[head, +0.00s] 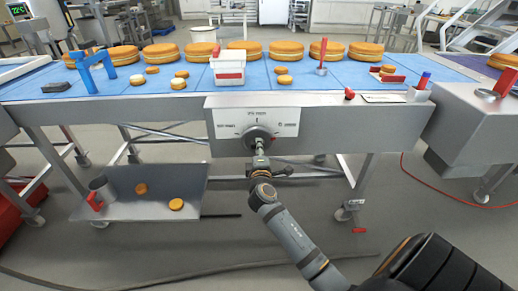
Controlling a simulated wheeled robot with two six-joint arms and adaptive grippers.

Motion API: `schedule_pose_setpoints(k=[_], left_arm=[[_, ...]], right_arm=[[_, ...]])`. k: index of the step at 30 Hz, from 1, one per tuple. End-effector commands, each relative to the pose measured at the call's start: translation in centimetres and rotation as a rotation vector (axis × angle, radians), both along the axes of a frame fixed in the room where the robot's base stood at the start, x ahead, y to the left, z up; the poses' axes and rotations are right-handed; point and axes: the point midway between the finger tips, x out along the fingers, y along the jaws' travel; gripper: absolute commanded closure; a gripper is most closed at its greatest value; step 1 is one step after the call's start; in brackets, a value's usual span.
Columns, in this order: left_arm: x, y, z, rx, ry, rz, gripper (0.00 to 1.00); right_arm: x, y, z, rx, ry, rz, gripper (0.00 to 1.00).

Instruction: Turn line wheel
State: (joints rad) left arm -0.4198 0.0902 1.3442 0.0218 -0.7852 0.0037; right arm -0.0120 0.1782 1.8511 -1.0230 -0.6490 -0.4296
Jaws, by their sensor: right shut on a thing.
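The line wheel is a dark round knob (257,139) on a pale labelled panel (284,122) at the front of the conveyor, in the middle of the head view. My right gripper (259,150) reaches up to it from below and is shut on the wheel. The gripper covers the lower part of the wheel. The panel's small print is too small to read surely. My left gripper does not show.
A blue conveyor belt (120,102) carries several round filled cakes, smaller rounds, a white box (229,68) and a blue stand (92,70). A metal tray (150,207) with two small rounds hangs below left. A red cable (440,195) lies right.

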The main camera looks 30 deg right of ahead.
Motion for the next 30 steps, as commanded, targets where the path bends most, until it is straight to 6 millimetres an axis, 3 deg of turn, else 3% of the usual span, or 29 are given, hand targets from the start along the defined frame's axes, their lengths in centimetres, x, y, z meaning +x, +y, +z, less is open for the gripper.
schedule_pose_setpoints(k=[4,5,9,20,30], left_arm=[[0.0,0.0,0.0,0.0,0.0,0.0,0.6],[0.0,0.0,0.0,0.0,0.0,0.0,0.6],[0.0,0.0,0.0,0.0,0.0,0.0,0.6],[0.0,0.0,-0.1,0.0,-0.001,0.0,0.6],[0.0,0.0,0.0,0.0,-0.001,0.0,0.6]], right_arm=[[0.0,0.0,-0.2,0.004,0.002,-0.001,1.0],[0.0,0.0,-0.2,0.004,0.002,-0.001,0.75],[0.0,0.0,-0.1,0.002,0.002,-0.001,0.57],[-0.5,0.3,-0.1,0.002,0.001,0.0,0.57],[-7.0,4.3,-0.3,0.008,0.004,-0.002,0.57]])
